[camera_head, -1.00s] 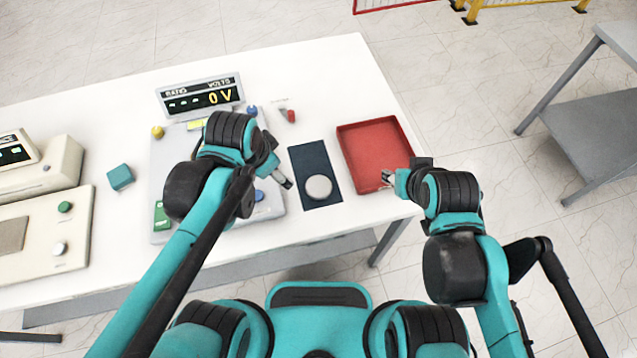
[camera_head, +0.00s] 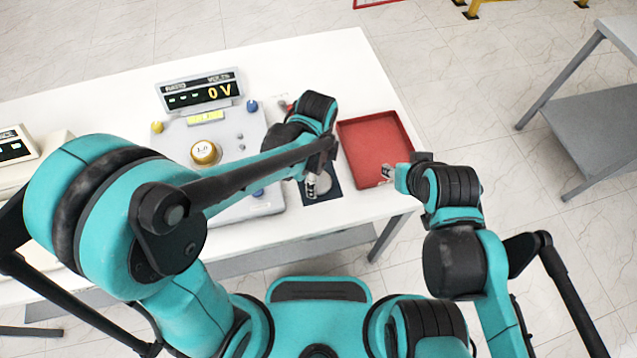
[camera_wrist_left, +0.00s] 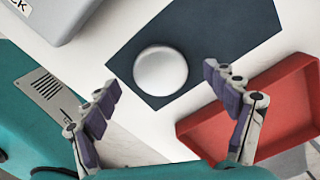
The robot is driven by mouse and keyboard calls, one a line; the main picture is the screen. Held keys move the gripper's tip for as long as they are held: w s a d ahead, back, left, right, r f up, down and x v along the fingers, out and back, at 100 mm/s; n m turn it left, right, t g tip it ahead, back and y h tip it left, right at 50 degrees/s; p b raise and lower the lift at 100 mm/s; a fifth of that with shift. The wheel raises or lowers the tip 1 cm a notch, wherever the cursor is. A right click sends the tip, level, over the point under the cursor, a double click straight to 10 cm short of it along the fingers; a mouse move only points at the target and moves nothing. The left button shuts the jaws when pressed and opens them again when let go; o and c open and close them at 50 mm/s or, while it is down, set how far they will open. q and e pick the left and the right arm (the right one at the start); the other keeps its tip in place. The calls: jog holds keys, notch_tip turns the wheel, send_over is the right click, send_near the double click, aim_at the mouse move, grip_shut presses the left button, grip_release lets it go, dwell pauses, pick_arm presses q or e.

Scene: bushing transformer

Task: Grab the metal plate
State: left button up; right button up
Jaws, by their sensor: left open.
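The metal plate (camera_wrist_left: 160,70) is a round silvery disc lying flat on a dark blue mat (camera_wrist_left: 222,38). In the head view, the plate (camera_head: 323,182) is partly hidden behind my left gripper (camera_head: 312,188), which hangs over the mat. In the left wrist view, my left gripper (camera_wrist_left: 161,79) is open and empty. Its fingers are spread on either side of the disc in the picture, without visible contact. My right gripper (camera_head: 387,172) is at the front right of the red tray; its fingers are too small to judge.
The red tray (camera_head: 412,137) is right of the mat, with nothing seen inside. The transformer tester (camera_head: 175,143), with a gold-topped round part (camera_head: 206,152), is to the left. A display (camera_head: 200,90) reads 0 V behind it. The white table's (camera_head: 310,62) back is clear.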

pick_arm(q)
jog(key=shift+f, duration=0.9)
jog(key=c, duration=1.4)
jog(key=shift+r, duration=0.1)
